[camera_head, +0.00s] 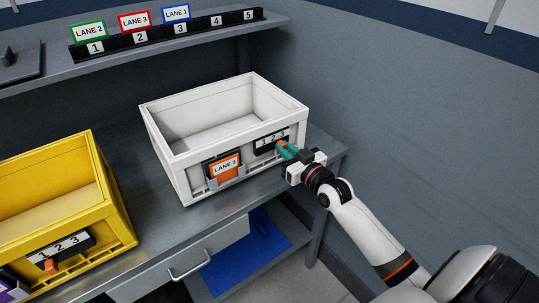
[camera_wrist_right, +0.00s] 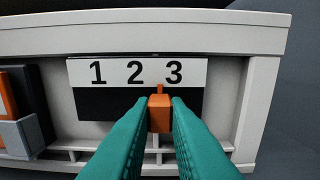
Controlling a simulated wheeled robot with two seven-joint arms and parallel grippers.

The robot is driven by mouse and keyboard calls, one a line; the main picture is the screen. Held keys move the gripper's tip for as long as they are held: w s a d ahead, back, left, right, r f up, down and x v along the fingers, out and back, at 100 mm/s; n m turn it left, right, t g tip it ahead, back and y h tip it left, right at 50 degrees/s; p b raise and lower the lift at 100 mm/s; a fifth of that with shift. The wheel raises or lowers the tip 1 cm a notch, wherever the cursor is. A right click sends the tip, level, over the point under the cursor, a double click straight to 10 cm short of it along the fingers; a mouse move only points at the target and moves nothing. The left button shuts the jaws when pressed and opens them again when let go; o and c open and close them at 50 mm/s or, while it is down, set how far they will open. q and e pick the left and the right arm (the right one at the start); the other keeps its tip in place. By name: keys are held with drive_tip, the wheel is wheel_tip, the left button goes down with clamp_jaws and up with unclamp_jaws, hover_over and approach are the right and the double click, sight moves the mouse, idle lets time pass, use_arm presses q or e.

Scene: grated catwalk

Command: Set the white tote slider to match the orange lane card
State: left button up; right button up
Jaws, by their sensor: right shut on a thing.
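The white tote (camera_head: 180,165) stands on the grey bench, open and empty. An orange card (camera_head: 225,167) reading LANE 3 sits in a holder on its front; its edge shows in the right wrist view (camera_wrist_right: 8,100). To the right is a black and white scale plate (camera_head: 271,139) marked 1 2 3, clear in the wrist view (camera_wrist_right: 95,100). My right gripper (camera_wrist_right: 160,110) is shut on the orange slider (camera_wrist_right: 160,118). The slider's pointer lies below and slightly left of the 3, between 2 and 3. My left gripper is not in view.
A yellow tote (camera_head: 115,205) stands at left with its own 1 2 3 scale and orange slider (camera_head: 50,265). A shelf above holds a numbered rack (camera_head: 225,20) with green, red and blue lane cards.

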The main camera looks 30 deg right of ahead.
drive_tip(key=shift+d+f, duration=0.1)
drive_tip(key=shift+d, duration=0.5)
idle(0.4)
drive_tip(key=o, duration=0.6)
drive_tip(key=shift+c, duration=0.2)
drive_tip(key=shift+s, duration=0.1)
drive_tip(key=shift+s, duration=0.55)
drive_tip(key=s+p, duration=0.2)
drive_tip(key=s, duration=0.3)
drive_tip(key=shift+s+d+p, duration=0.1)
drive_tip(key=shift+s+p, duration=0.2)
